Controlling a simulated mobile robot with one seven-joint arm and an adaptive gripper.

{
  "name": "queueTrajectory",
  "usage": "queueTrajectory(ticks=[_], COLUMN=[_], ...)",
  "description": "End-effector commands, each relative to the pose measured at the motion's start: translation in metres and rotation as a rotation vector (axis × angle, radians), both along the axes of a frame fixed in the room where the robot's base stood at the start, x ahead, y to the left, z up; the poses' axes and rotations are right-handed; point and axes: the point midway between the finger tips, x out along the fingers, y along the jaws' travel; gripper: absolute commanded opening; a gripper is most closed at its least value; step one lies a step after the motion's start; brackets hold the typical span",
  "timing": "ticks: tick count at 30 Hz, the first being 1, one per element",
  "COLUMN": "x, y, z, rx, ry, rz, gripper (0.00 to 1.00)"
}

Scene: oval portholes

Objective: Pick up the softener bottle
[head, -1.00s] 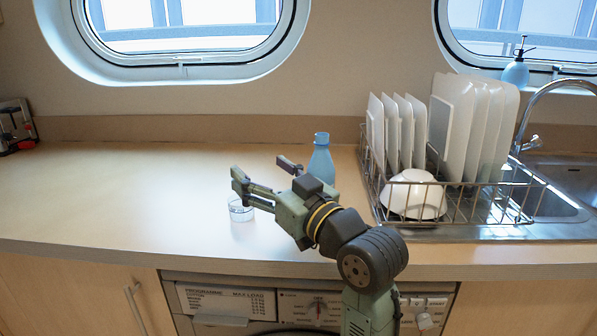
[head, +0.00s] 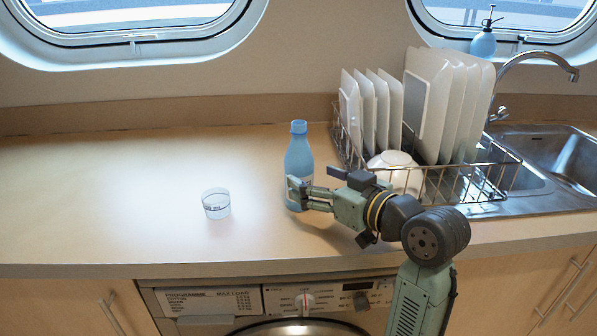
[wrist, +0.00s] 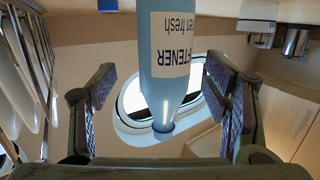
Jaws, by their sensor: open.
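The softener bottle (head: 299,160) is light blue with a narrow neck and stands upright on the worktop, left of the dish rack. In the wrist view the bottle (wrist: 170,60) appears upside down, its label partly readable, between the two fingers. My gripper (head: 308,190) is open at the bottle's lower part, with one finger in front of it in the head view. In the wrist view my gripper (wrist: 163,105) shows gaps on both sides of the bottle. Whether a finger touches it I cannot tell.
A small clear measuring cup (head: 216,204) stands to the left on the worktop (head: 110,190). The wire dish rack (head: 455,190) with white plates (head: 430,105) and a bowl (head: 395,165) is close on the right, before the sink (head: 560,150). The left worktop is clear.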

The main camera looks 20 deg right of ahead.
Motion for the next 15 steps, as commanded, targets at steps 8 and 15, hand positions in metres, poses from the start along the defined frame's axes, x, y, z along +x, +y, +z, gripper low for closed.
queueTrajectory(ticks=[8, 15], x=[0.035, 0.046], y=[0.017, 0.02], z=[-0.005, -0.009], rx=[0.002, 0.001], ry=[0.001, -0.001], rz=[0.002, 0.0], gripper=[0.7, 0.7])
